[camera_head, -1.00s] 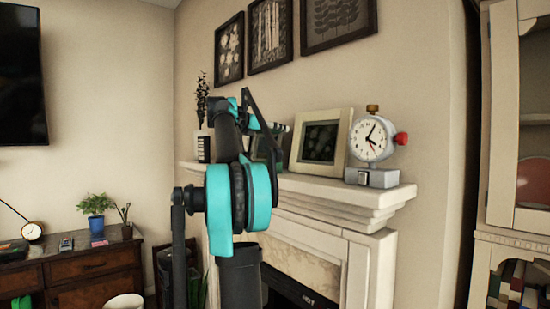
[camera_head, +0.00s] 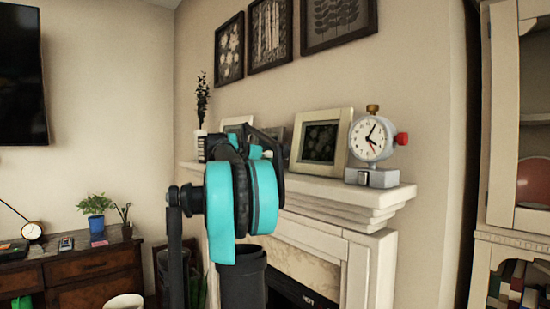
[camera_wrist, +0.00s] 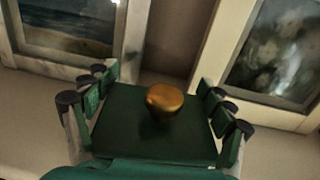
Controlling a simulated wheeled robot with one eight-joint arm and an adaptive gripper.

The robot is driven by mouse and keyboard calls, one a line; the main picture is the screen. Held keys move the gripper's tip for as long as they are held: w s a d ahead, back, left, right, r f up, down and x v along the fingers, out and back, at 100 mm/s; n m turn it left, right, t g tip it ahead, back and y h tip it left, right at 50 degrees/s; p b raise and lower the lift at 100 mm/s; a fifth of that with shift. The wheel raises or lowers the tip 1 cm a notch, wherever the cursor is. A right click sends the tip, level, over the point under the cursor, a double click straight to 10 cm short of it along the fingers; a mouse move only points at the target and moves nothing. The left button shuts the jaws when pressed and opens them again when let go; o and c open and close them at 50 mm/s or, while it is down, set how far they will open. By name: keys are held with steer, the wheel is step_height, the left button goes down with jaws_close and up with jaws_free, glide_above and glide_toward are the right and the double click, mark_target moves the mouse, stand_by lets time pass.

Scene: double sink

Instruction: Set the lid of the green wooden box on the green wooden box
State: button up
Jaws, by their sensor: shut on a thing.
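The lid (camera_wrist: 125,125) is a dark green square panel with a rounded gold knob (camera_wrist: 164,98) near its middle, seen in the wrist view. My gripper (camera_wrist: 157,105) has its fingers along the left and right sides of the lid and is shut on it. A teal-green surface lies along the lower edge of the wrist view; I cannot tell what it belongs to. In the head view my arm stands in front of the mantel and hides the gripper and lid. I cannot make out the green wooden box in either view.
The white mantel (camera_head: 340,190) carries a white-framed picture (camera_head: 321,142) and a grey clock (camera_head: 371,150) with a red knob at its right end. A vase with a plant (camera_head: 202,105) stands at its left. A framed seascape (camera_wrist: 72,25) shows close by in the wrist view.

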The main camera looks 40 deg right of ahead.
steer(key=shift+f, duration=0.15)
steer(key=shift+f, duration=0.15)
steer(key=o, duration=1.1)
steer(key=shift+r, duration=0.3)
steer(key=v, duration=1.2)
